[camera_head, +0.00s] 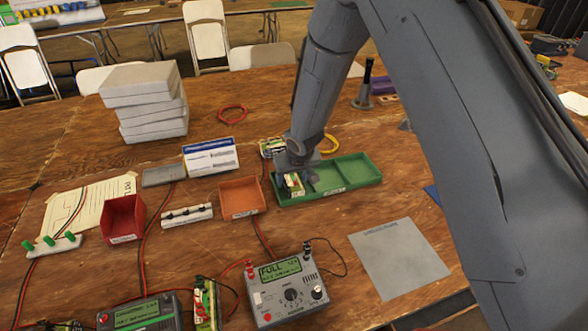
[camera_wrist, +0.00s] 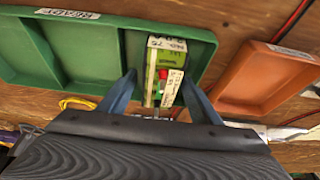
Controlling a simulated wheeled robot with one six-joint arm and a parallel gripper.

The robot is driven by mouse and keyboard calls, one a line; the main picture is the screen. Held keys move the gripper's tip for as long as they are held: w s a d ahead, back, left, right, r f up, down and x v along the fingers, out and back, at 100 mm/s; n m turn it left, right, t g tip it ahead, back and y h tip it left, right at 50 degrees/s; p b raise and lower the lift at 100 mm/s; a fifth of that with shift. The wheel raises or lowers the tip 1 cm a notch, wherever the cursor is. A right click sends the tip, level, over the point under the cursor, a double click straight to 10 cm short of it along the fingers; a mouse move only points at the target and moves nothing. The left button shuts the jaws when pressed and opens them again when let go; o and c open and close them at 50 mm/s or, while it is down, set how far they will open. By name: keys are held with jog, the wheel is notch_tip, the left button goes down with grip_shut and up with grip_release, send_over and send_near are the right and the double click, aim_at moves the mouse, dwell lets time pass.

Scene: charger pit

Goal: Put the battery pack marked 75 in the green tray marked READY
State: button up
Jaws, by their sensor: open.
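The green tray (camera_head: 352,168) has several compartments and stands right of the table's middle; in the wrist view the tray (camera_wrist: 85,50) carries a READY label on its rim. A battery pack (camera_wrist: 163,78) with a white label that seems to read 75 and a red part is in the tray's end compartment. In the head view this pack (camera_head: 294,185) shows partly below my gripper (camera_head: 288,176), in the left compartment. My gripper (camera_wrist: 158,82) is open, its fingers on either side of the pack, apparently apart from it. The pack's lower part is hidden.
An orange bin (camera_head: 241,198) stands just left of the tray. Another pack (camera_head: 272,147) lies behind the tray. A charger reading FULL (camera_head: 291,285) stands in front, with another pack (camera_head: 205,304) and a darker charger (camera_head: 147,313) to its left. A grey mat (camera_head: 400,258) lies bare at right.

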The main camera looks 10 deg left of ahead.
jog(key=p+v, duration=0.5)
jog(key=v, duration=0.5)
jog(key=shift+s+r, duration=0.1)
jog(key=shift+r, duration=0.2)
jog(key=s+d+r+m+h, duration=0.1)
jog(key=s+d+r, duration=0.2)
jog(key=d+r, duration=0.4)
jog(key=s+d+r+m, duration=0.2)
jog(key=s+d+r, duration=0.15)
jog(key=d, duration=0.55)
jog(key=s+d+r+m+g, duration=0.1)
jog(key=s+d+r, duration=0.2)
jog(key=s+d, duration=0.2)
jog(key=s+d+r+m+h, duration=0.1)
jog(key=s+d+r, duration=0.3)
jog(key=s, duration=0.5)
jog(key=d, duration=0.2)
jog(key=shift+d+g+p, duration=0.35)
jog(key=shift+g, duration=0.05)
jog(key=shift+s+f, duration=0.15)
notch_tip(320, 180, down, 7)
jog(key=b, duration=0.6)
jog(key=shift+r+g, duration=0.25)
jog(key=shift+g, duration=0.15)
jog(key=shift+r, duration=0.15)
jog(key=shift+c, duration=0.5)
